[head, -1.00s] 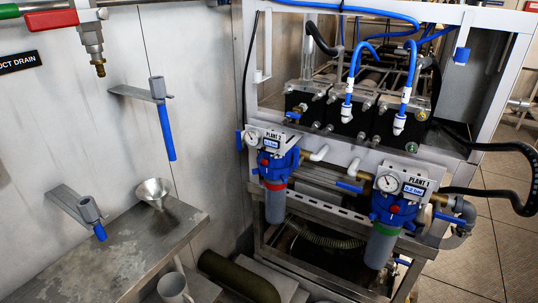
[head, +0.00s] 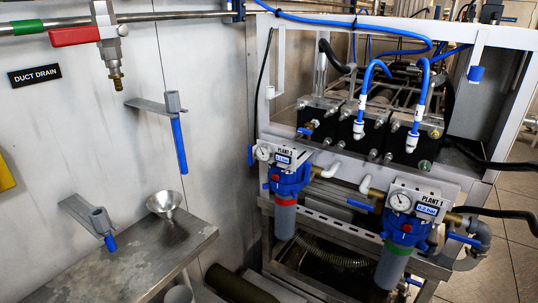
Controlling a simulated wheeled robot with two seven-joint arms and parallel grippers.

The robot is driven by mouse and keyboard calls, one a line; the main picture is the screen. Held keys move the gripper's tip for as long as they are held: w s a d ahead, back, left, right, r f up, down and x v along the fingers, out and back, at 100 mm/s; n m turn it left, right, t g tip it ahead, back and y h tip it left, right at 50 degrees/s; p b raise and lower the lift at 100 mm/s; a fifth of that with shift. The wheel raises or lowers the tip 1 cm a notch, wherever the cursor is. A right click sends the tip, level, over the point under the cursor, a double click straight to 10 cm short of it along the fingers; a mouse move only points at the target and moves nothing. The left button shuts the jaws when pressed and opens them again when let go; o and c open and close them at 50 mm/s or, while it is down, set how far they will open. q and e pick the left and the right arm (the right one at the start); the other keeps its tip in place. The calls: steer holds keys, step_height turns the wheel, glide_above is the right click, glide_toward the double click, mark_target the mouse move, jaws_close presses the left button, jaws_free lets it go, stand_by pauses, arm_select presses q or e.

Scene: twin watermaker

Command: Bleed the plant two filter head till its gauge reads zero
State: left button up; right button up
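The plant two filter head (head: 288,178) is blue with a red button on its front and a red band above its grey bowl (head: 284,220). It is mounted on the frame left of the plant one head. Its round gauge (head: 264,152) and a small digital display (head: 284,159) sit at its top under the "PLANT 2" label. The needle and digits are too small to read. A blue lever (head: 250,155) stands at its left. Neither of my grippers is in view.
The plant one filter head (head: 405,228), with gauge (head: 400,202) and green band, stands to the right. A steel shelf (head: 140,262) with a funnel (head: 163,202) is at lower left. A red-handled drain valve (head: 75,36) is upper left.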

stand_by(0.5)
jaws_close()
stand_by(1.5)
